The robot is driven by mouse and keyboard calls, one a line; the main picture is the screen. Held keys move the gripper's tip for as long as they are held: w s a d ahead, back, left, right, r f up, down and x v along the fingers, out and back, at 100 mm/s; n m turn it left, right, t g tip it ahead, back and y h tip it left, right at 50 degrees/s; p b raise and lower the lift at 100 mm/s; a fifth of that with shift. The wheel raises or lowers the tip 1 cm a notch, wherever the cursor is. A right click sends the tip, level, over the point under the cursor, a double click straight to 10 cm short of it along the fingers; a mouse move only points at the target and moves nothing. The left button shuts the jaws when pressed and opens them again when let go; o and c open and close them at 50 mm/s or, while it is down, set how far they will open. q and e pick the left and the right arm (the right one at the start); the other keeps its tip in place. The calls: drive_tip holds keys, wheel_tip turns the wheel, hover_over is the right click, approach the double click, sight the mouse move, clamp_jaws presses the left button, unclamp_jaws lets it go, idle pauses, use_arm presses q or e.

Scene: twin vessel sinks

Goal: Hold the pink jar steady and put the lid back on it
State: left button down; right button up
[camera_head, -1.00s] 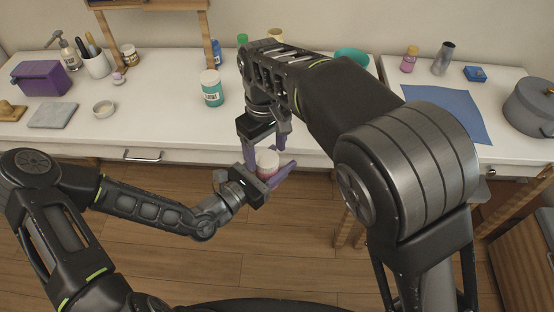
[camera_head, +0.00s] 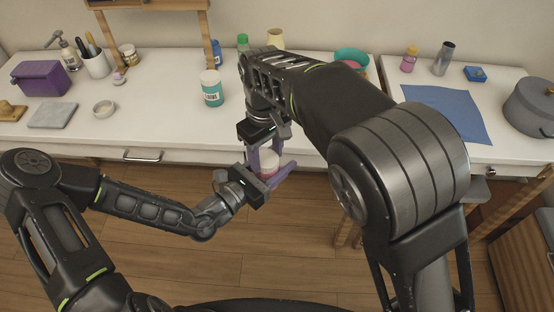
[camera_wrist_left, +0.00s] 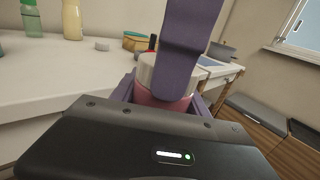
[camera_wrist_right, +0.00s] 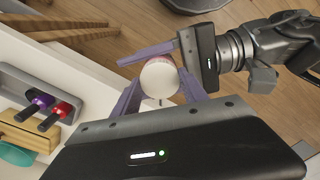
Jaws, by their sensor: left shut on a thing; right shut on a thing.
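The pink jar (camera_head: 269,174) is upright in my left gripper (camera_head: 270,171), in front of the counter edge and above the floor. Its pink body also shows in the left wrist view (camera_wrist_left: 160,99). The white lid (camera_head: 268,158) is on top of the jar, with no clear gap in the left wrist view; I cannot tell if it is fully seated. My right gripper (camera_head: 266,153) reaches down from above, its purple fingers shut on the lid's sides. The right wrist view shows the round lid (camera_wrist_right: 160,79) from above, hiding most of the jar.
The white counter (camera_head: 160,95) lies behind the grippers, with a drawer handle (camera_head: 143,157) on its front. A blue cloth (camera_head: 447,112) and grey pot (camera_head: 532,107) are at right.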

drive_tip(key=c, duration=0.5)
drive_tip(key=o, duration=1.6)
wheel_tip(320, 180, up, 8)
drive_tip(key=shift+f, duration=0.25)
